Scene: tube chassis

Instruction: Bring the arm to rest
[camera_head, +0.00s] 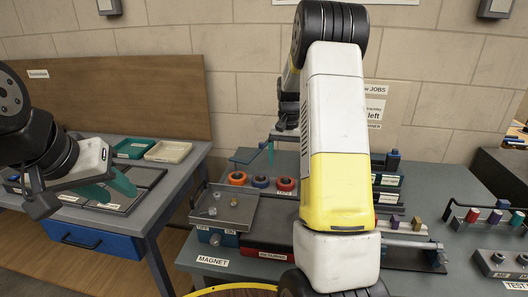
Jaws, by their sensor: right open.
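My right arm (337,150) rises through the middle of the head view and bends away over the grey bench (225,262). My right gripper (260,154) is small and partly hidden behind that arm. It is open, above the back of the bench near the ringed holders, and I see nothing in it. My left gripper (108,187), with teal fingers, is at the left above the dark panels of the side table (170,180). Its fingers look apart and empty.
A metal tray (214,223) with small parts stands by the MAGNET label (212,261). Orange, blue and red rings (261,182) are behind it. A rack of coloured pieces (494,217) stands right. Teal (133,147) and cream (168,151) trays sit on the side table.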

